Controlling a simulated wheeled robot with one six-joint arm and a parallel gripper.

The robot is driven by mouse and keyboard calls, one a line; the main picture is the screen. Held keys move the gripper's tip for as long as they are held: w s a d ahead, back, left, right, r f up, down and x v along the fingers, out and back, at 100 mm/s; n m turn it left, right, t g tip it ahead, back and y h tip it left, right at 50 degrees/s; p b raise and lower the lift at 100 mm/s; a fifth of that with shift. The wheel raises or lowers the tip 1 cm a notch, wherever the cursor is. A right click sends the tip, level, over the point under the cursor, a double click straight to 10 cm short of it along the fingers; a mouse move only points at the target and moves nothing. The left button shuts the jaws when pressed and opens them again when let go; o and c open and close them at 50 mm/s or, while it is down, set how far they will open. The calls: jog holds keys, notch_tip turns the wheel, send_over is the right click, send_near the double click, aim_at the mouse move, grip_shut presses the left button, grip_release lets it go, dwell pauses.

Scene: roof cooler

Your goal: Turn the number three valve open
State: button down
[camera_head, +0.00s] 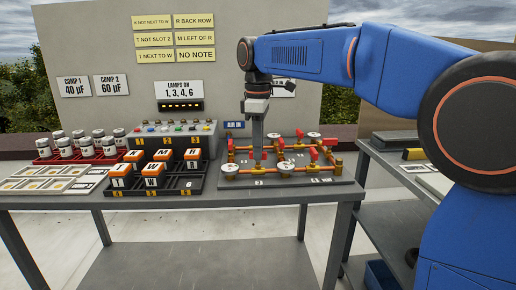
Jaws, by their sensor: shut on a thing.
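The valve board (338,184) is a dark plate on the right part of the table, with brass pipes, white round gauges and several red valve handles. My gripper (258,147) points down over the board's front left part. It is shut on a red valve handle (257,155), which is partly hidden by the fingers. Other red handles stand at the front right (313,153) and toward the back (300,133). The number labels on the board are too small to read surely, so I cannot tell which valve is number three.
A wall with yellow notes (194,21) rises behind. A side table (385,155) stands at the right.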

jog(key=c, duration=1.8)
grip_release()
notch_tip(320, 180, up, 17)
jog(key=shift+r, duration=0.2)
